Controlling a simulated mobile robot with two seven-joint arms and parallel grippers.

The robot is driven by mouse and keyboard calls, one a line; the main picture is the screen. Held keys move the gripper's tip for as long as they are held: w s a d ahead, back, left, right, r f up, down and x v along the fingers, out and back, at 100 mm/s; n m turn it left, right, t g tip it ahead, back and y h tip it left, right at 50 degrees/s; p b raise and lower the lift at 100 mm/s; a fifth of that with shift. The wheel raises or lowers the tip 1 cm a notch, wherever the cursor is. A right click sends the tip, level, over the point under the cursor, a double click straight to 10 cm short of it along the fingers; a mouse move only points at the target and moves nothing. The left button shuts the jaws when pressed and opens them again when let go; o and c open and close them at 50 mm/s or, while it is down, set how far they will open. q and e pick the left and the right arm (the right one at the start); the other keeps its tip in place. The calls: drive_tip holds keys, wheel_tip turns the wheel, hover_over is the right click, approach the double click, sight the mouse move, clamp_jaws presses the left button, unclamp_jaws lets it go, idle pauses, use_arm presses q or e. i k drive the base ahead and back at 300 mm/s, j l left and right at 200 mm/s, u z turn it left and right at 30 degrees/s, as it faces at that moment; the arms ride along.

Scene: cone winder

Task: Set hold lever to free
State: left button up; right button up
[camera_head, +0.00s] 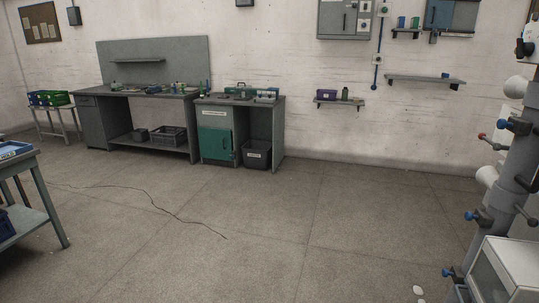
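The winder machine (512,190) stands at the right edge, partly cut off by the frame. It has a grey column with white cones (487,176) and several blue-knobbed parts, one of them low down (470,215). A lever with a red ball end (482,135) sticks out to the left from the column. A grey lever with a dark knob (531,221) sits lower, at the right. I cannot tell which of these is the hold lever, nor read any marking for it. Neither of my grippers is in view.
A pale box-like housing (505,268) fills the bottom right corner. A green-doored workbench (216,143) and a longer grey bench (150,92) stand along the back wall. A table (40,190) is at the left edge.

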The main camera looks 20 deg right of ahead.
sight(496, 147)
drive_tip(key=i+l+z, duration=0.15)
drive_tip(key=i+z, duration=0.55)
drive_tip(key=i, duration=0.25)
drive_tip(key=i+z, duration=0.65)
drive_tip(key=i, duration=0.5)
drive_tip(key=i+j+z, duration=0.2)
drive_tip(key=i, duration=0.5)
drive_tip(key=i+z, duration=0.2)
drive_tip(key=i, duration=0.55)
drive_tip(key=i+j+z, duration=0.15)
drive_tip(key=i, duration=0.6)
drive_tip(key=i+l+z, duration=0.1)
drive_tip(key=i+z, duration=0.35)
drive_tip(key=i, duration=0.45)
drive_tip(key=i+j+z, duration=0.2)
drive_tip(key=i+z, duration=0.25)
drive_tip(key=i, duration=0.4)
drive_tip(key=i+z, duration=0.4)
drive_tip(key=i+j+z, duration=0.1)
drive_tip(key=z, duration=0.3)
drive_tip(key=i+j+z, duration=0.2)
drive_tip(key=z, duration=0.2)
drive_tip(key=i+z, duration=0.15)
drive_tip(key=z, duration=1.55)
